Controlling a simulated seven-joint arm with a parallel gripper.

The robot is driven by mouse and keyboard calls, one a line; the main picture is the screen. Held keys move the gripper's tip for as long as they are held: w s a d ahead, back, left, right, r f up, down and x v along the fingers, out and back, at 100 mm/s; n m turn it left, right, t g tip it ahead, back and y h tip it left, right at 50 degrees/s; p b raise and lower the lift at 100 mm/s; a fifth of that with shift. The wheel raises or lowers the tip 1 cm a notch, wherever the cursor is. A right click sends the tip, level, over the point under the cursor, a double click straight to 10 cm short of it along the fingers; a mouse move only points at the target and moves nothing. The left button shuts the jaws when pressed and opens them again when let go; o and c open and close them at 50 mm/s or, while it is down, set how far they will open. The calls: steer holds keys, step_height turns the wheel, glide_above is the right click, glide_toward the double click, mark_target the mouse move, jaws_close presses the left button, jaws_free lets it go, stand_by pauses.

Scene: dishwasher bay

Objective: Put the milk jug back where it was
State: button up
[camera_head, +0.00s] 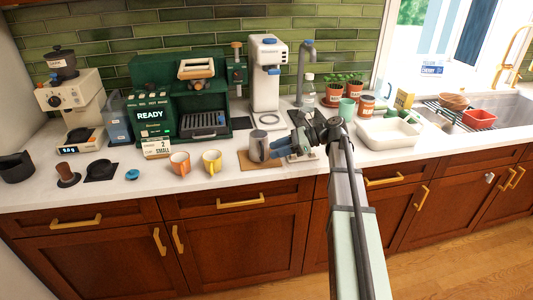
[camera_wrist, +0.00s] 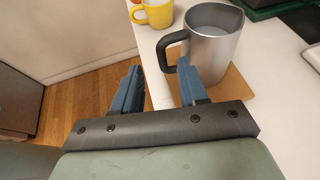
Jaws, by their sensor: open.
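The milk jug (camera_wrist: 214,58) is a silver metal jug with a dark handle. In the wrist view it stands upright on a tan mat (camera_wrist: 238,86), and milk or a pale inside shows at its top. In the head view the jug (camera_head: 259,146) stands on the tan mat (camera_head: 262,165) near the counter's front. My gripper (camera_wrist: 156,88) is open, with its blue fingers on either side of a gap just in front of the jug's handle. In the head view my gripper (camera_head: 275,147) is right of the jug, close to it. Whether a finger touches the handle I cannot tell.
An orange mug (camera_head: 180,163) and a yellow mug (camera_head: 212,161) stand left of the jug. The green coffee machine (camera_head: 178,105) and a white machine (camera_head: 265,75) stand behind. A white tub (camera_head: 388,134) is at right. The counter's front edge is close to the mat.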

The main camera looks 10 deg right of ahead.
steer(key=v, duration=0.6)
steer(key=shift+s, duration=0.1)
stand_by(0.3)
steer(key=s+a+f+n+g, duration=0.2)
steer(key=s+a+f+n, duration=0.45)
steer(key=a, duration=0.55)
steer(key=s+a+f+n+g+h, duration=0.15)
steer(key=s+f, duration=0.25)
steer(key=f, duration=0.6)
steer(key=s+f+h, duration=0.2)
steer(key=s+f, duration=0.1)
steer(key=f, duration=0.6)
steer(key=s+a+f+n+g+h, duration=0.15)
steer(key=s+f, duration=0.25)
steer(key=f, duration=0.6)
steer(key=s+d+f+n+g+h, duration=0.2)
steer(key=s+d+f+n+h, duration=0.1)
steer(key=s+f, duration=0.9)
steer(key=s+d+f+n+g+h, duration=0.2)
steer(key=s+f+n+h, duration=0.3)
steer(key=s+f, duration=0.6)
steer(key=s+d+n, duration=0.1)
steer(key=s+n, duration=0.1)
steer(key=s, duration=0.5)
steer(key=shift+s+f+g, duration=0.3)
steer(key=shift+f, duration=0.05)
